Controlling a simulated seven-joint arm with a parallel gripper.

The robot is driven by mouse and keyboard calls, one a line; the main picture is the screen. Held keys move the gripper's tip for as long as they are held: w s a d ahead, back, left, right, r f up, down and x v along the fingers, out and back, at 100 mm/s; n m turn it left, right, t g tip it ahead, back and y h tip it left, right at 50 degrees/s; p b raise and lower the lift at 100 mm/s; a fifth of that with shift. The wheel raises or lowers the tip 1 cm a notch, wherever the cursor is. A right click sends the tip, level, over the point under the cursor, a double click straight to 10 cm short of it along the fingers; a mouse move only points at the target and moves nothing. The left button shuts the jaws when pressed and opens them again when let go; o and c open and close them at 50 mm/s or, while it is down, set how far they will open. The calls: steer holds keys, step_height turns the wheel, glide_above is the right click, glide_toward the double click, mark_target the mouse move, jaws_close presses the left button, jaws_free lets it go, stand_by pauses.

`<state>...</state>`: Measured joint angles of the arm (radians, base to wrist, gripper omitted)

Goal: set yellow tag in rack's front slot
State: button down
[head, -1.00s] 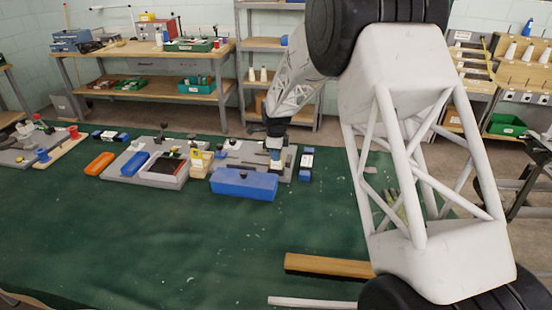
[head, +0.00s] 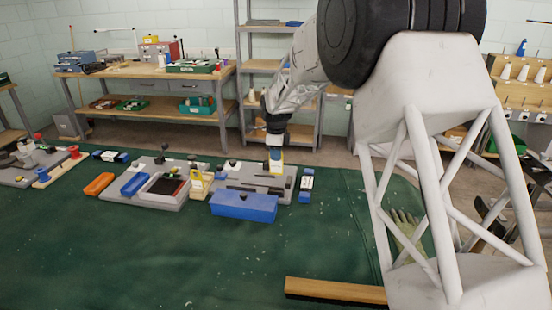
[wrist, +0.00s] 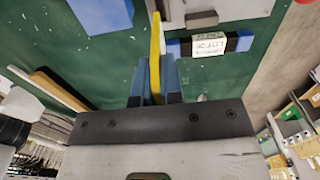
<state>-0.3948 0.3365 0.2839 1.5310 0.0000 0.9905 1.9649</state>
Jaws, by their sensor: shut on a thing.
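My gripper (head: 275,158) is over the right grey board (head: 285,184), behind the long blue box (head: 243,205). In the wrist view, its two blue fingers (wrist: 154,85) are shut on the yellow tag (wrist: 155,50), which shows as a thin upright strip sticking out past the fingertips. A small pale-yellow block with a dark knob (head: 198,186), possibly the rack, stands left of the gripper between the boards. Its slots are too small to make out. The tag's lower end is hard to see in the head view.
A black-and-blue block with a white label (head: 306,184) lies right of the board; it also shows in the wrist view (wrist: 208,45). A left board (head: 150,190) carries a dark-filled tray. An orange box (head: 99,184) lies farther left. The front green cloth (head: 150,260) is largely clear.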

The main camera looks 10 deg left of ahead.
steer(key=shift+a, duration=0.1)
stand_by(0.5)
steer(key=w+a, duration=0.3)
steer(key=a, duration=1.2)
steer(key=w+a+f, duration=0.1)
steer(key=w+a, duration=0.1)
steer(key=a, duration=1.4)
steer(key=shift+w, duration=0.4)
steer(key=shift+f, duration=0.25)
steer(key=shift+f, duration=2.65)
steer(key=shift+f, duration=1.45)
